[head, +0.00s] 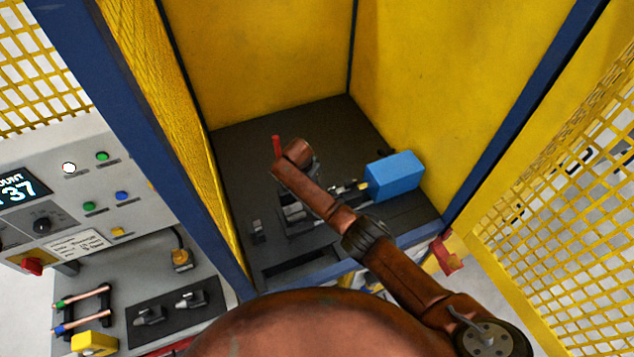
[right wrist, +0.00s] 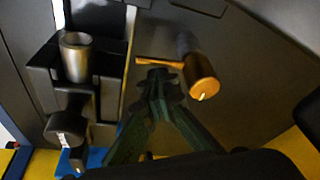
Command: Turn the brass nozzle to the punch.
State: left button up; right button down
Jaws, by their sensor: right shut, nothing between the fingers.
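The brass nozzle (right wrist: 201,76) shows in the right wrist view, a rounded brass cylinder with a small pale tip and a thin brass bar out to its left. My right gripper (right wrist: 160,82) has green fingers, closed together and empty. Its tips are just below the bar and left of the cylinder; whether they touch cannot be told. A grey metal cylinder (right wrist: 76,57) stands in a black holder further left; I cannot tell if it is the punch. In the head view my right arm covers the gripper and the nozzle. My left gripper is not in view.
The yellow-walled cell has a dark floor (head: 240,150). A blue block (head: 394,176) stands at its right and a red upright handle (head: 277,146) at the back. A control panel (head: 70,190) and a rack with copper tubes (head: 84,308) are outside, left.

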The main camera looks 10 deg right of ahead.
jog(key=shift+s, duration=0.1)
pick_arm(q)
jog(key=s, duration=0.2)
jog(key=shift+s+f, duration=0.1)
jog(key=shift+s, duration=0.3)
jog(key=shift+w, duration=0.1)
pick_arm(e)
jog(key=shift+d, duration=0.3)
jog(key=shift+w+d+r+p, duration=0.15)
jog(key=shift+w+d, duration=0.2)
jog(key=shift+d, duration=0.3)
jog(key=shift+w+d+r+p, duration=0.15)
jog(key=shift+w+d, duration=0.2)
jog(key=shift+d, duration=0.25)
pick_arm(q)
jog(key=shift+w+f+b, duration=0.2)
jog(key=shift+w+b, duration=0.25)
jog(key=shift+b, duration=0.1)
pick_arm(e)
jog(key=v, duration=0.8)
jog(key=shift+w+a+r, duration=0.3)
jog(key=shift+w, duration=0.05)
